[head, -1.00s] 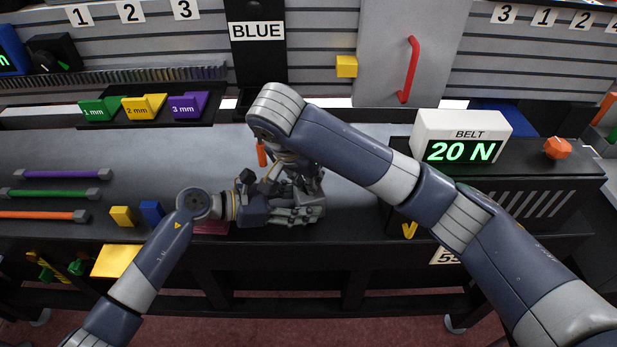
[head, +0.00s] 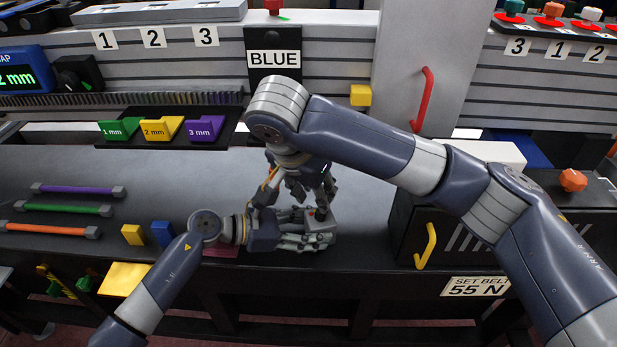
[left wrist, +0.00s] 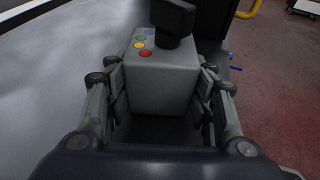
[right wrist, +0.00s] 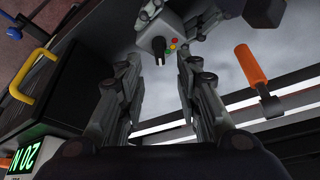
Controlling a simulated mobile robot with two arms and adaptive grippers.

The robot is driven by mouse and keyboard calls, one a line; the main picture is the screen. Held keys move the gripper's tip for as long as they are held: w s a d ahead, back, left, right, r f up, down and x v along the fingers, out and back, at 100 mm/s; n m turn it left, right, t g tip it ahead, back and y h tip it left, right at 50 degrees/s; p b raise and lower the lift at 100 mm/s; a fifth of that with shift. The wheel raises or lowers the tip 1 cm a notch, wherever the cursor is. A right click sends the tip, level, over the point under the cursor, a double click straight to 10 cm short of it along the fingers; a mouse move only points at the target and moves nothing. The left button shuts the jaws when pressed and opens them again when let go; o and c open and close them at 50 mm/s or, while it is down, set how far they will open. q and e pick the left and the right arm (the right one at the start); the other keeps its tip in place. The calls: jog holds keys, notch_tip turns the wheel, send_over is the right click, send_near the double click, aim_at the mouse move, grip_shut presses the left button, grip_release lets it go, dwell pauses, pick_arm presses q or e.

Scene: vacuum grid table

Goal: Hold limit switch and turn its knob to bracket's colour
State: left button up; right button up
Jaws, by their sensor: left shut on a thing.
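The limit switch (left wrist: 160,85) is a grey box with a black knob (left wrist: 172,20) and green, blue, yellow and red dots on its top face. My left gripper (head: 318,236) is shut on its sides and holds it above the bench's front. My right gripper (head: 318,208) is above the switch, pointing down. In the right wrist view its fingers (right wrist: 160,62) are apart, with the knob (right wrist: 158,48) showing between and beyond their tips. They do not clearly touch it. I cannot tell which dot the knob points at, or which thing is the bracket.
An orange-handled part (right wrist: 252,68) is close beside the right gripper. Yellow (head: 133,235) and blue (head: 162,233) blocks stand left of the left wrist. Coloured rods (head: 65,209) lie further left. A black box with a yellow handle (head: 426,246) is at right.

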pick_arm(q)
jog(key=shift+f, duration=0.2)
pick_arm(e)
jog(key=shift+v, duration=2.8)
pick_arm(q)
jog(key=o, duration=0.8)
jog(key=shift+o, duration=0.5)
pick_arm(e)
jog(key=shift+f, duration=0.1)
pick_arm(q)
jog(key=shift+r, duration=0.1)
jog(key=v, duration=1.1)
jog(key=shift+s+a+r, duration=0.1)
jog(key=shift+s+a, duration=0.05)
jog(key=shift+a, duration=0.3)
